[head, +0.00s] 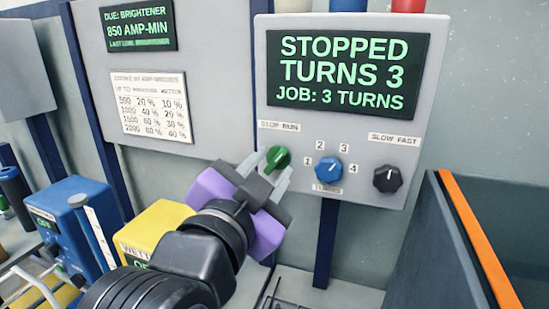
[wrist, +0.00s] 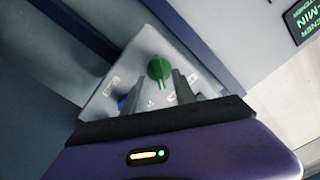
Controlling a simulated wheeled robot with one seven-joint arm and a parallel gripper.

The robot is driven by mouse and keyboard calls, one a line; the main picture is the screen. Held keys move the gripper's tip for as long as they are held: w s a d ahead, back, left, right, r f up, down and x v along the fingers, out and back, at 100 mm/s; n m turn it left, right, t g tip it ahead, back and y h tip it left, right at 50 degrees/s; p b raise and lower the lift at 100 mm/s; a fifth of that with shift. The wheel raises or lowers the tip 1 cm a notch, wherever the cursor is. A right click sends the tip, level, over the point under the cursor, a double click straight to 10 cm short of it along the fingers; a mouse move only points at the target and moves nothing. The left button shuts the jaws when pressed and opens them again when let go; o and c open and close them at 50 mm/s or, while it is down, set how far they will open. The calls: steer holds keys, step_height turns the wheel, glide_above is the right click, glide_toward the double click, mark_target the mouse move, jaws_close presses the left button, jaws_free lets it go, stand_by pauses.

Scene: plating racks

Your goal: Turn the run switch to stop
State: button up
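The run switch is a green knob (head: 278,158) under a "STOP RUN" label (head: 279,126) on the light grey control panel (head: 350,135). The panel display (head: 342,74) reads "STOPPED, TURNS 3, JOB: 3 TURNS". My gripper (head: 268,176) is just in front of the knob, fingers apart, covering its lower left side. In the wrist view the green knob (wrist: 160,70) shows just beyond and between the tips of my gripper (wrist: 163,84). The fingers look open; I cannot tell whether they touch the knob. Its exact pointer direction is unclear.
A blue turns knob (head: 328,170) and a black speed knob (head: 388,179) sit right of the green one. A yellow box (head: 150,225) and a blue box (head: 75,225) stand at left. A dark tank with an orange rim (head: 480,240) is at right.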

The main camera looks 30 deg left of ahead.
steer(key=shift+x, duration=0.9)
steer(key=shift+c, duration=0.4)
jaws_close()
